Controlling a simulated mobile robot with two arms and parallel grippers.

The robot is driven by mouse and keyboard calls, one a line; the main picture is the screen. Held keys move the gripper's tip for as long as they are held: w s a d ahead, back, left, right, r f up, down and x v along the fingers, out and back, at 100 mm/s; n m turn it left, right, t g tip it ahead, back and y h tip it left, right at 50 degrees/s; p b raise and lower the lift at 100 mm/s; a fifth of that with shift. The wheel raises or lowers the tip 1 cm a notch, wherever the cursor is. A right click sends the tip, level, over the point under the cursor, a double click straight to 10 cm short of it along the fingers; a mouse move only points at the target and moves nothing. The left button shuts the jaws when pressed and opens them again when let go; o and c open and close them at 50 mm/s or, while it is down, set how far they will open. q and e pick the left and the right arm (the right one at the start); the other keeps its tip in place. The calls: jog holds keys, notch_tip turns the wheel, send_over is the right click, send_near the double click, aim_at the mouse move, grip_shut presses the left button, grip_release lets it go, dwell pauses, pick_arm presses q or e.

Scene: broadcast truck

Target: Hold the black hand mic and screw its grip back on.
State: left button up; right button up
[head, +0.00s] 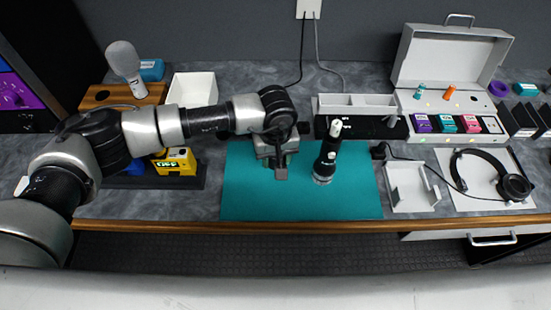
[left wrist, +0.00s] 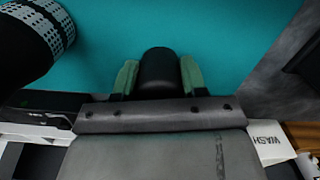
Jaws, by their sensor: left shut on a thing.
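The black hand mic (head: 328,158) stands upright on the teal mat (head: 240,190), with a pale piece at its top and a silvery band near its foot. Its black side and a white perforated band show at the upper left of the left wrist view (left wrist: 30,40). My left gripper (head: 280,172) is over the mat, left of the mic and apart from it. In the left wrist view its green-padded fingers are shut on a black rounded piece (left wrist: 159,70), seemingly the grip. The head view barely shows this piece. My right gripper is not in view.
A black tray with a yellow box (head: 176,161) lies left of the mat. A white holder (head: 411,188), a headset (head: 512,186) and an open case (head: 447,60) are to the right. A grey organiser (head: 355,103) stands behind. The mat's front is clear.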

pick_arm(q)
notch_tip(320, 180, up, 8)
jog(key=shift+f+b, duration=0.2)
jog(key=shift+b, duration=0.7)
jog(key=shift+r, duration=0.5)
